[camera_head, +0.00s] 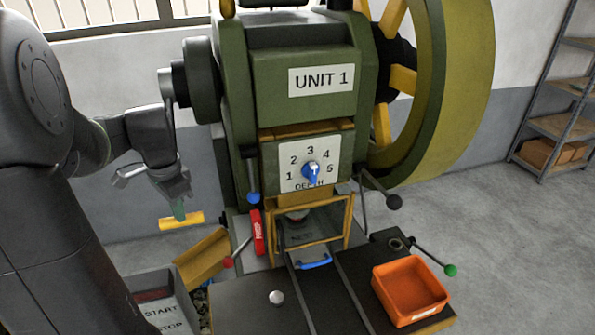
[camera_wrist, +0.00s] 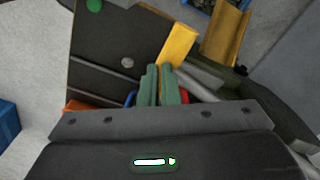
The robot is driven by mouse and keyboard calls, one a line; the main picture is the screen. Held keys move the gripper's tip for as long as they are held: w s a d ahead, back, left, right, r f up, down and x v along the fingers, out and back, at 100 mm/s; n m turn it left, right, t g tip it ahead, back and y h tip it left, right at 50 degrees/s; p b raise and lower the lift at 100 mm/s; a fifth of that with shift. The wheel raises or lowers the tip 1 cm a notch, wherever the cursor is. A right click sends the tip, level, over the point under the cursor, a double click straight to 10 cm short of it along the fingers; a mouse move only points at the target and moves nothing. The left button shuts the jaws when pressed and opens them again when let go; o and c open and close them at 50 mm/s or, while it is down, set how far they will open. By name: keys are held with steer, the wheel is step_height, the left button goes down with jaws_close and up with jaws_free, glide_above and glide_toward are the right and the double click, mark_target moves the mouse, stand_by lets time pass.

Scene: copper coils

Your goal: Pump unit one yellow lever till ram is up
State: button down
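The green press marked UNIT 1 (camera_head: 315,80) stands in the middle of the head view. The yellow lever grip (camera_head: 181,221) lies almost level at its left; in the wrist view the yellow bar (camera_wrist: 180,44) shows just beyond my fingertips. My gripper (camera_head: 179,211) is over the middle of the grip, its green tip at the bar's top edge; I cannot tell whether it touches.
Blue-, red-, black- and green-knobbed levers (camera_head: 253,196) (camera_head: 228,262) (camera_head: 393,201) (camera_head: 450,270) surround the press. A yellow chute (camera_head: 203,259) and a START/STOP box (camera_head: 165,308) are below the lever. An orange bin (camera_head: 408,292) sits right on the bench.

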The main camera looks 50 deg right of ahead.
steer(key=shift+f, duration=0.55)
steer(key=shift+w+d+f+b, duration=0.25)
steer(key=shift+w+f+b, duration=0.15)
steer(key=shift+f, duration=0.4)
steer(key=shift+w+d+f+b, duration=0.25)
steer(key=shift+w+f+b, duration=0.15)
steer(key=shift+f, duration=0.45)
steer(key=shift+w+d+f+b, duration=0.25)
steer(key=shift+w+f+b, duration=0.15)
steer(key=shift+f, duration=0.4)
steer(key=shift+w, duration=0.1)
